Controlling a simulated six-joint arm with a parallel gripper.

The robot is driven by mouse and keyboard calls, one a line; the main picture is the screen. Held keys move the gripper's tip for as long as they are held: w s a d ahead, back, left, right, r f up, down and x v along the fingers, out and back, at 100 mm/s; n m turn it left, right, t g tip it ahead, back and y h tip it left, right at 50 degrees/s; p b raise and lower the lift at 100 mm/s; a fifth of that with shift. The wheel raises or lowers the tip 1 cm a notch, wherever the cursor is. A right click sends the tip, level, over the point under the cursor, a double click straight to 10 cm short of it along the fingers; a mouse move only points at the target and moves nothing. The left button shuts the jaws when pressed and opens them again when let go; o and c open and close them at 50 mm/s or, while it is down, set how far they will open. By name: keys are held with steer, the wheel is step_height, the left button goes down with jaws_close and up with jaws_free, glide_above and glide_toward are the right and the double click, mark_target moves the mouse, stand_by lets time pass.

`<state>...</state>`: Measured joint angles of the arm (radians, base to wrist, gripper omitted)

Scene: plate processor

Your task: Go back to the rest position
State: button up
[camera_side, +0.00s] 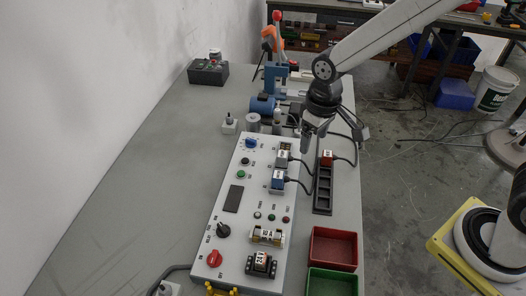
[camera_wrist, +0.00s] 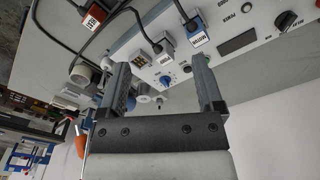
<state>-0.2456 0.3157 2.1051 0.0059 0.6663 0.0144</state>
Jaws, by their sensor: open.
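My gripper (camera_side: 334,132) is open and empty, raised above the back right of the grey bench (camera_side: 145,150). In the side view its fingers point down, near the far end of the white control panel (camera_side: 217,218). In the wrist view the two dark fingers of my gripper (camera_wrist: 160,80) stand wide apart with nothing between them touching. Behind them lie the panel's sockets, a blue-bodied plug (camera_wrist: 196,30) and a white-labelled plug (camera_wrist: 164,50).
A black rack (camera_side: 323,190) with a red plug (camera_side: 327,157) stands right of the panel. A red bin (camera_side: 333,247) and a green bin (camera_side: 331,282) sit at the front right. A blue motor (camera_side: 262,106) and a blue press (camera_side: 277,80) stand behind. Cables loop beneath my gripper.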

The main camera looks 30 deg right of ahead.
steer(key=s+d+m+t, duration=0.2)
steer(key=s+d, duration=0.7)
steer(key=shift+d+f+m, duration=0.2)
steer(key=shift+m, duration=0.1)
stand_by(0.6)
